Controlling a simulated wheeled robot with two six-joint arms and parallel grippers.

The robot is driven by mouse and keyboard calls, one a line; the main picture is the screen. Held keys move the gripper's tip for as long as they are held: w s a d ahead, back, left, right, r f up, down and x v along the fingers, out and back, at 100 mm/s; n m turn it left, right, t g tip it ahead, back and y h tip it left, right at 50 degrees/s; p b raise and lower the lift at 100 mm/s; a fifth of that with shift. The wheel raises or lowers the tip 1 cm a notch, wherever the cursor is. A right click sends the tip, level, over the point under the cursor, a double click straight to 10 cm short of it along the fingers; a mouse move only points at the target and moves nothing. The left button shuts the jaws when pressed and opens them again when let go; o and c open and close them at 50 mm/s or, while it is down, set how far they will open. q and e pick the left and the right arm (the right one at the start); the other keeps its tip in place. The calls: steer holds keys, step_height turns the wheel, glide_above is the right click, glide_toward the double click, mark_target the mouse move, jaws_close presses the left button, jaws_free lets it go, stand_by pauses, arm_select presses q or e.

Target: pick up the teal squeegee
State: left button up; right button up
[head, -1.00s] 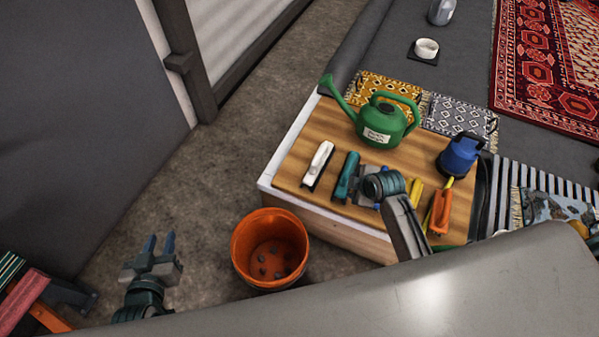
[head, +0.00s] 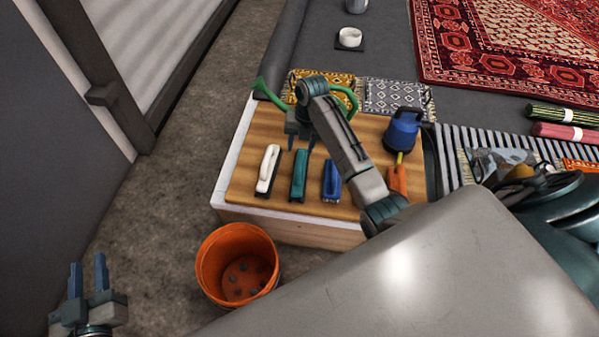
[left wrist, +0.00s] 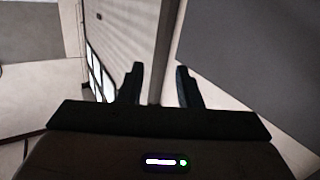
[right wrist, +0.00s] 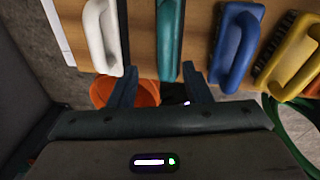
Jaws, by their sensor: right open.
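The teal squeegee (head: 299,175) lies on the wooden table top, between a white-handled tool (head: 268,170) and a blue-handled tool (head: 332,181). My right gripper (head: 299,147) is open and empty, near the squeegee's far end in the head view. In the right wrist view the teal squeegee (right wrist: 170,40) lines up with the gap between the open fingers (right wrist: 158,74); I see no grip on it. My left gripper (head: 88,270) is open and empty, low at the left, away from the table; its fingers (left wrist: 158,82) also show apart in the left wrist view.
The green watering can (head: 352,97) is mostly hidden behind my right arm. A blue sprayer (head: 402,131) and an orange-handled tool (head: 397,179) lie to the right. A yellow brush (right wrist: 290,52) shows in the right wrist view. An orange bucket (head: 218,290) stands on the floor before the table.

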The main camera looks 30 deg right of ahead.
mark_target(300, 160)
steer(key=f, duration=0.3)
steer(key=shift+a+f+b, duration=0.25)
steer(key=shift+f+b, duration=0.05)
steer(key=f, duration=0.1)
steer(key=f+b, duration=0.1)
steer(key=f, duration=0.2)
steer(key=shift+s+a+f, duration=0.1)
steer(key=shift+s+f, duration=0.05)
steer(key=shift+s, duration=0.1)
steer(key=shift+f, duration=0.15)
arm_select(q)
step_height(300, 160, up, 12)
steer(key=m+t+h, duration=0.1)
steer(key=t, duration=0.6)
steer(key=shift+a+t, duration=0.2)
steer(key=shift+t, duration=0.1)
arm_select(e)
jaws_close()
